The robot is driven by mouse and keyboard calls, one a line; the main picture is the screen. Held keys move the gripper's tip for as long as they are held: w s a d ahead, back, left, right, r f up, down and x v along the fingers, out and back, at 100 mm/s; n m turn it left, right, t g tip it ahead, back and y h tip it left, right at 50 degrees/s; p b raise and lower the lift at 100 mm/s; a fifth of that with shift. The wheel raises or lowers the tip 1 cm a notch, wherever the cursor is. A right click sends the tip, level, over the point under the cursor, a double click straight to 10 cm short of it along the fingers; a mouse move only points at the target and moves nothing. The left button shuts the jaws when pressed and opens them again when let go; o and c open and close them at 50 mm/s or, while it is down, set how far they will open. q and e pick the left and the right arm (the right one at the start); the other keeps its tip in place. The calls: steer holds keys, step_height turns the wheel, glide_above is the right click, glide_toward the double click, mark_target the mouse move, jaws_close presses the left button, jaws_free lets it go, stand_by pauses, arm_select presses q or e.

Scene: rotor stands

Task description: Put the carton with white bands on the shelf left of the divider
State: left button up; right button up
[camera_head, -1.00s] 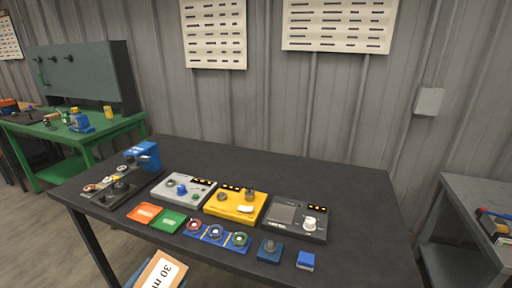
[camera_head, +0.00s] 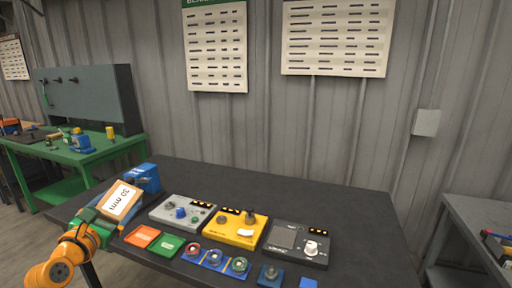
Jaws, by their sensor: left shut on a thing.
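A brown carton (camera_head: 120,201) with a white face reading "30 mm" is at the left of the head view, tilted. My left gripper (camera_head: 95,217) is shut on it and holds it in front of the dark table's left end. The fingertips are partly hidden by the carton. White bands on the carton cannot be made out apart from the white face. No shelf with a divider can be made out. My right gripper is out of view.
The dark table (camera_head: 330,192) bears a blue device (camera_head: 144,177), a grey box (camera_head: 183,213), a yellow box (camera_head: 235,229), a dark meter (camera_head: 296,243), and orange and green trays. A green bench (camera_head: 105,150) stands left, a grey one (camera_head: 480,215) right. The table's back strip is clear.

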arm_select(q)
steer(key=shift+w+a+r, duration=0.15)
steer(key=shift+a, duration=0.05)
steer(key=shift+d+f, duration=0.25)
steer(key=shift+f, duration=0.05)
steer(key=s+d+f+m+g+h, duration=0.4)
steer(key=d+m+h, duration=0.1)
steer(key=d+h, duration=0.25)
steer(key=s+d+f+m+g+h, duration=0.3)
steer(key=s+d+m+h, duration=0.25)
steer(key=d+h, duration=0.2)
steer(key=s+d, duration=0.3)
steer(key=s, duration=1.4)
steer(key=shift+s+d+f+g+y, duration=0.2)
steer(key=shift+s+f+g+y, duration=0.1)
steer(key=shift+s+f, duration=0.15)
steer(key=shift+w, duration=0.15)
